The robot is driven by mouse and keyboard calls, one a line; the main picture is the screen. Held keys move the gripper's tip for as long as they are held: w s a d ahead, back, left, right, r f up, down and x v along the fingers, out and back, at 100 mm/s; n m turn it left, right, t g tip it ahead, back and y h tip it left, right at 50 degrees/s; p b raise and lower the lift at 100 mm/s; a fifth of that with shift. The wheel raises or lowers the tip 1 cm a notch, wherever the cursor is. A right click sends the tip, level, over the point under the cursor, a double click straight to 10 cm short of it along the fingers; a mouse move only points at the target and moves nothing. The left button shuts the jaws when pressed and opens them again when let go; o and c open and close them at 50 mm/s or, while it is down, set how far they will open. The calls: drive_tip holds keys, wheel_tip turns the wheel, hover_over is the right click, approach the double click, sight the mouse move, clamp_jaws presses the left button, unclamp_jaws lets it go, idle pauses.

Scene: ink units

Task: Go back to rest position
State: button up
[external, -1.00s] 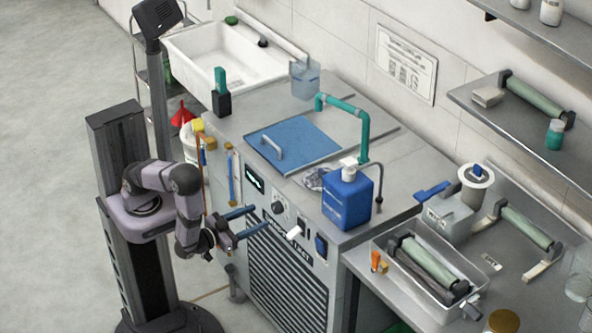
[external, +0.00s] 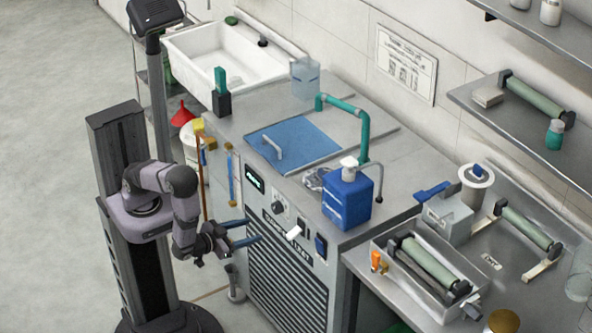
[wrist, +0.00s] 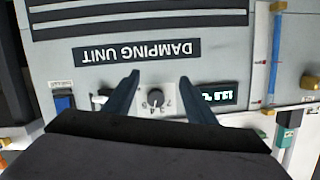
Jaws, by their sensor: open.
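My gripper (external: 254,230) is open and empty, held in front of the grey damping unit (external: 290,262) at the height of its upper front panel. Its two blue fingers point at the panel. In the wrist view my gripper (wrist: 159,79) shows the fingers spread on either side of a black knob (wrist: 155,97), with the panel upside down. The fingers look apart from the panel, but the exact gap is hard to tell. My arm is bent at the elbow, with the wrist low beside my column.
A lit display (external: 253,180), a white lever (external: 294,232) and a blue switch (external: 321,245) sit on the panel. A blue bottle (external: 347,203) stands on top. A red funnel (external: 182,114) is behind my arm. Open floor (external: 50,170) lies to the left.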

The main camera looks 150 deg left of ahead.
drive_tip(key=d+f+m+h, duration=0.3)
drive_tip(key=d+f+h, duration=0.7)
drive_tip(key=d+f, duration=0.55)
drive_tip(key=s+d+m+g+h, duration=0.1)
drive_tip(key=s+d+m+h, duration=0.15)
drive_tip(key=d, duration=0.35)
drive_tip(key=s+d+m+g+h, duration=0.1)
drive_tip(key=s+d+m+h, duration=0.1)
drive_tip(key=d+h, duration=0.3)
wheel_tip(320, 180, up, 12)
drive_tip(key=s+d+m+g, duration=0.2)
drive_tip(key=s+m+g, duration=0.1)
drive_tip(key=m, duration=0.3)
drive_tip(key=w+a+r+m+t+y, duration=0.1)
drive_tip(key=w+r+m+t+y, duration=0.15)
drive_tip(key=w+r+t, duration=0.55)
wheel_tip(320, 180, up, 17)
drive_tip(key=w+g+p, duration=0.2)
drive_tip(key=p, duration=1.3)
drive_tip(key=shift+w+f, duration=0.2)
drive_tip(key=shift+w, duration=0.15)
